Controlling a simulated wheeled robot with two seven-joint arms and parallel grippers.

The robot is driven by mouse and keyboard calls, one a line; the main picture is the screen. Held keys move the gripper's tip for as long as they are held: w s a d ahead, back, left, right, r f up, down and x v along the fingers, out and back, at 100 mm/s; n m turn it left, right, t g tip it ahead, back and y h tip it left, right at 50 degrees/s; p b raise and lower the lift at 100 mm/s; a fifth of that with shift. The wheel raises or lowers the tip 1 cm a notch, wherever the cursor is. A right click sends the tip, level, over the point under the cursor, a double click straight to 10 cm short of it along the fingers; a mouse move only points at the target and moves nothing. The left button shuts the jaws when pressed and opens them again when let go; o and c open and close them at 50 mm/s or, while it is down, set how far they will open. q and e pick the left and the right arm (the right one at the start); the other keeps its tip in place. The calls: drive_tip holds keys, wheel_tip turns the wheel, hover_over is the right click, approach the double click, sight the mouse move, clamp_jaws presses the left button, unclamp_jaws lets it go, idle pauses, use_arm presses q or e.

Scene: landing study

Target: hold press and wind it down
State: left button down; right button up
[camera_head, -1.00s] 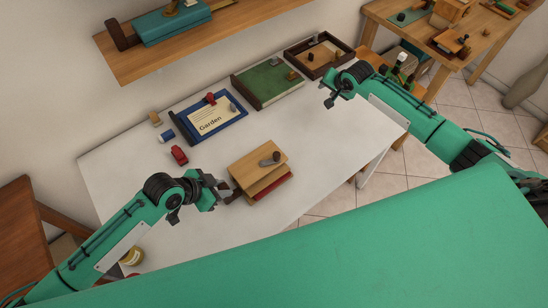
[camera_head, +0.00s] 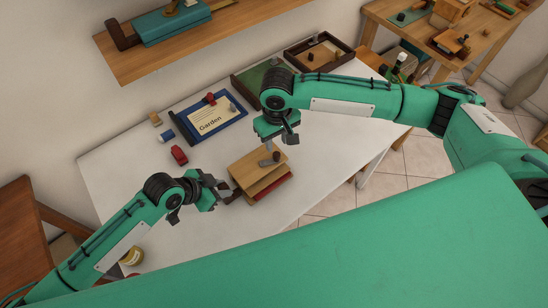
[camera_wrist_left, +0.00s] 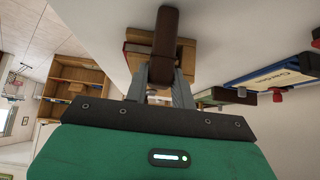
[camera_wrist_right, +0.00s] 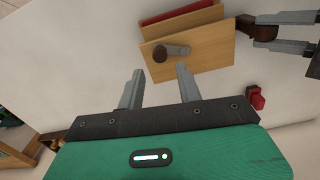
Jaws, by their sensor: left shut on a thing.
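The wooden press (camera_head: 247,166) stands on the white table, with a dark crank (camera_head: 268,162) on its top board. A red layer (camera_head: 273,188) shows low at its near side. My left gripper (camera_head: 222,190) is shut on the brown handle (camera_wrist_left: 167,32) at the press's left side. My right gripper (camera_head: 282,138) is open and empty, just above and behind the crank. In the right wrist view, the crank (camera_wrist_right: 168,52) lies beyond my right fingertips (camera_wrist_right: 160,76), apart from them.
A blue-framed "Garden" card (camera_head: 211,121), a red object (camera_head: 179,155) and a blue-and-white roll (camera_head: 166,136) lie left of the press. A green board (camera_head: 247,78) and dark tray (camera_head: 340,46) lie behind. A yellow-lidded jar (camera_head: 132,257) is front left. The table right of the press is clear.

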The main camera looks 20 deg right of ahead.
sight(277, 154)
drive_tip(key=shift+f, duration=3.2)
drive_tip(key=shift+c, duration=0.3)
drive_tip(key=c, duration=0.7)
